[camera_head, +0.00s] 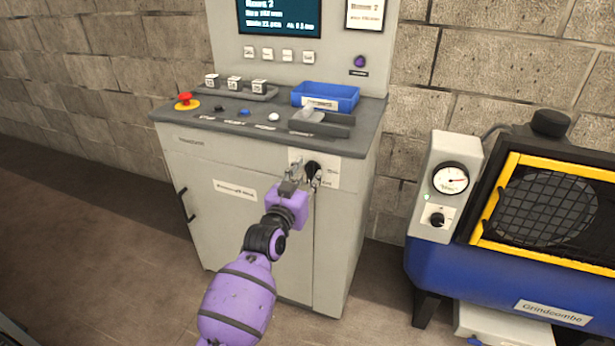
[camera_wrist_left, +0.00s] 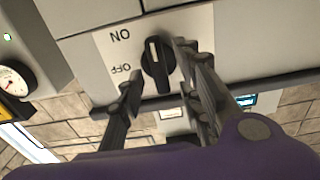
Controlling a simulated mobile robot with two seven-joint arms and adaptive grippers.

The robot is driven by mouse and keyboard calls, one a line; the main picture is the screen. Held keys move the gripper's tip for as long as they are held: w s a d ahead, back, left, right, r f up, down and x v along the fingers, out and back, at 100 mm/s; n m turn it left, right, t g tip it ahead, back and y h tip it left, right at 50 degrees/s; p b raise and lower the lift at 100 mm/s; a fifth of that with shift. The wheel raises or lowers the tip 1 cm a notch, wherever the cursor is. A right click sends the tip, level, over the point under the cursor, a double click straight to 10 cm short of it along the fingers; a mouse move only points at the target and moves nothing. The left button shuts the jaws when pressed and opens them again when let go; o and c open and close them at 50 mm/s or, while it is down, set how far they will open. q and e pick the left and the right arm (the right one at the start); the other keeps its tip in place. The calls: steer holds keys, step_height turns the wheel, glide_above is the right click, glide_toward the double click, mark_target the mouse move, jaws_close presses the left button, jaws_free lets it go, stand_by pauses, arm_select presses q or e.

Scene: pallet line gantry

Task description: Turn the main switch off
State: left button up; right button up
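The main switch (camera_head: 312,171) is a black rotary knob on a pale plate at the upper right of the grey cabinet's front. In the left wrist view the knob (camera_wrist_left: 158,66) has a white mark on its upper half and stands nearly upright in the picture. The words ON and OFF appear upside down to its left, with ON nearer the top. My left gripper (camera_head: 304,177) is at the switch. In the wrist view its open fingers (camera_wrist_left: 157,82) lie on either side of the knob; contact cannot be told. My right gripper is not in view.
The grey cabinet (camera_head: 230,223) has a ledge with a red emergency button (camera_head: 185,99), several small buttons and a blue tray (camera_head: 325,96). A blue machine (camera_head: 480,270) with a gauge (camera_head: 452,179) and another knob (camera_head: 437,219) stands at right. Floor at left is clear.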

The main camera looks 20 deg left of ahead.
arm_select(q)
steer(key=shift+w, duration=0.25)
steer(key=shift+c, duration=0.4)
jaws_close()
